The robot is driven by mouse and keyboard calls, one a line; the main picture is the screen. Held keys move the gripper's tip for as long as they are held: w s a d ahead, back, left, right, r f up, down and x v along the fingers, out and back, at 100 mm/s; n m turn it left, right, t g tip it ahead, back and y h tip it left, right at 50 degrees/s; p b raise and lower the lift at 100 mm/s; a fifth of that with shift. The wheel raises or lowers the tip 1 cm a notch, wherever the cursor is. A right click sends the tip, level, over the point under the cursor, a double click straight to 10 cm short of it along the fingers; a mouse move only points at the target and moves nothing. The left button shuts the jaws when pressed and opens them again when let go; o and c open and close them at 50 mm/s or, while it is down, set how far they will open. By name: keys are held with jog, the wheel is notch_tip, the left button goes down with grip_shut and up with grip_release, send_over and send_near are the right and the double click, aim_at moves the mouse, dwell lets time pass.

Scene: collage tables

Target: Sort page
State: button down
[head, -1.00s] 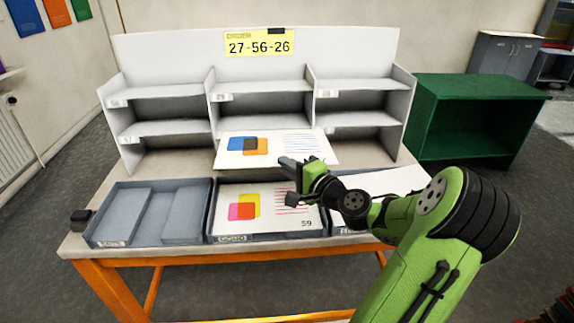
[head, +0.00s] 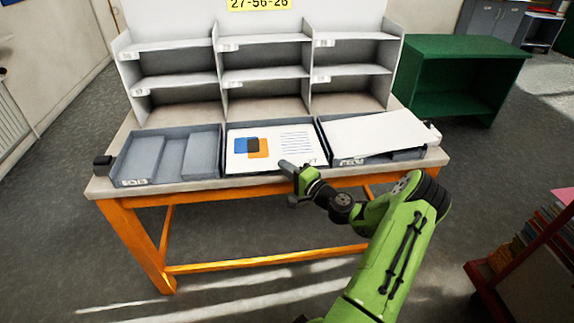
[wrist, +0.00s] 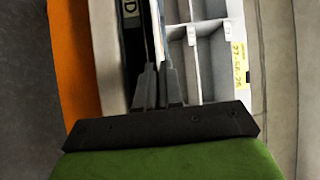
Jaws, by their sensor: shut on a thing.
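My gripper (head: 291,170) is shut on the near right part of a white page (head: 285,143) with overlapping blue and orange squares and lines of text. The page appears over the middle tray (head: 233,178) and covers most of it; I cannot tell whether it touches what lies there. In the wrist view my gripper (wrist: 160,70) pinches the page edge-on. A blank-looking white page (head: 375,131) lies tilted over the right tray (head: 350,162). The left tray (head: 125,172) looks empty. A yellow sign reading 27-56-26 (head: 258,4) is partly cut off on top.
A grey shelf unit with several empty labelled compartments (head: 265,92) stands at the table's back. The table (head: 145,195) has an orange frame. A green cabinet (head: 460,62) is at the right and a red rack with books (head: 530,235) at the lower right.

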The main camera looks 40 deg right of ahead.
jog(key=c, duration=1.2)
grip_release()
jog(key=s+p, duration=0.3)
jog(key=s, duration=1.2)
jog(key=shift+s, duration=0.35)
